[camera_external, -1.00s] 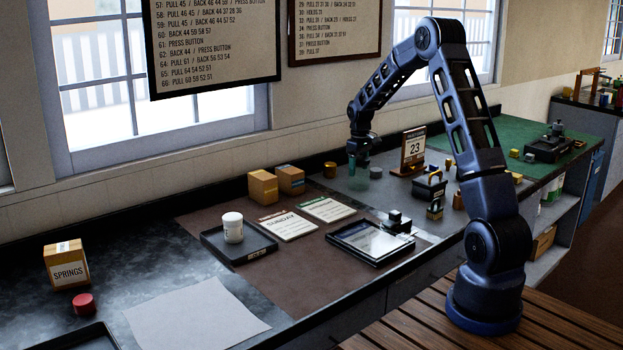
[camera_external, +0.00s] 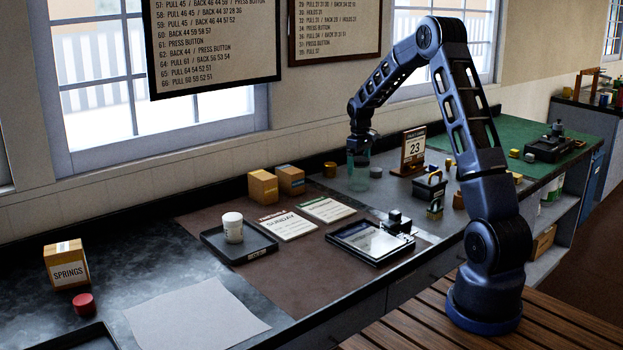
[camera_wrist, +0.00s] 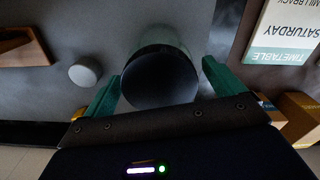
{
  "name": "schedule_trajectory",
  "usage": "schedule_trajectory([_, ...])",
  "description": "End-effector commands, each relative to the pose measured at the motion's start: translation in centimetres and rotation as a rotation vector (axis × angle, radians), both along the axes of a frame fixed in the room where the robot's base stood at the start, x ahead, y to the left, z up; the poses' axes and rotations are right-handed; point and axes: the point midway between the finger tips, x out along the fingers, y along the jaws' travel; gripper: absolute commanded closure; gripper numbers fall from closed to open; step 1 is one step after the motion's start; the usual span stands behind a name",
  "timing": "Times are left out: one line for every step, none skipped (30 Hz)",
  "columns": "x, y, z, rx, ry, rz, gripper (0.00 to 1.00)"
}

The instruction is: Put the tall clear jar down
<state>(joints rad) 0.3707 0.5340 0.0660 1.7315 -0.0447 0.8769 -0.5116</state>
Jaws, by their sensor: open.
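The tall clear jar (camera_external: 358,183) stands upright on the grey section of the bench, directly under my wrist, and looks faint and greenish. In the wrist view its round dark lid (camera_wrist: 160,82) sits between my fingers, with part of the pale clear body (camera_wrist: 162,38) showing beyond it. My gripper (camera_external: 358,158) is open around the jar's top. In the wrist view its green fingers (camera_wrist: 162,86) stand on either side of the lid, with a visible gap at least on the right. The jar's base is hidden in the wrist view.
A brown pot (camera_external: 330,169) is to the left. A calendar stand (camera_external: 413,150) and a black caddy (camera_external: 430,185) are further right. Timetable cards (camera_external: 327,209) lie on the brown mat (camera_external: 285,265).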

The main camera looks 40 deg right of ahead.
Motion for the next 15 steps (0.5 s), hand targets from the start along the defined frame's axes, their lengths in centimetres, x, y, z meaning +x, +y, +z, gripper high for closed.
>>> schedule_trajectory([0.0, 0.0, 0.9, -0.001, -0.002, 0.000, 0.06])
schedule_trajectory([0.0, 0.0, 1.4, -0.002, -0.002, 0.000, 0.06])
schedule_trajectory([0.0, 0.0, 2.2, -0.001, -0.003, 0.000, 0.06])
schedule_trajectory([0.0, 0.0, 2.8, -0.001, -0.003, 0.000, 0.06])
schedule_trajectory([0.0, 0.0, 3.4, -0.002, -0.002, 0.000, 0.06])
schedule_trajectory([0.0, 0.0, 4.2, -0.001, -0.003, 0.000, 0.06])
schedule_trajectory([0.0, 0.0, 4.8, -0.001, -0.003, 0.000, 0.06])
schedule_trajectory([0.0, 0.0, 5.4, -0.001, -0.003, 0.000, 0.06])
schedule_trajectory([0.0, 0.0, 6.2, -0.001, -0.003, 0.000, 0.06])
schedule_trajectory([0.0, 0.0, 6.7, -0.002, -0.002, 0.000, 0.06])
schedule_trajectory([0.0, 0.0, 7.2, -0.001, -0.001, 0.000, 0.06])
schedule_trajectory([0.0, 0.0, 7.9, -0.002, -0.002, 0.000, 0.06])
schedule_trajectory([0.0, 0.0, 8.3, -0.002, -0.002, 0.000, 0.06])
schedule_trajectory([0.0, 0.0, 8.8, -0.002, -0.002, 0.000, 0.06])
schedule_trajectory([0.0, 0.0, 9.3, -0.002, -0.002, 0.000, 0.06])
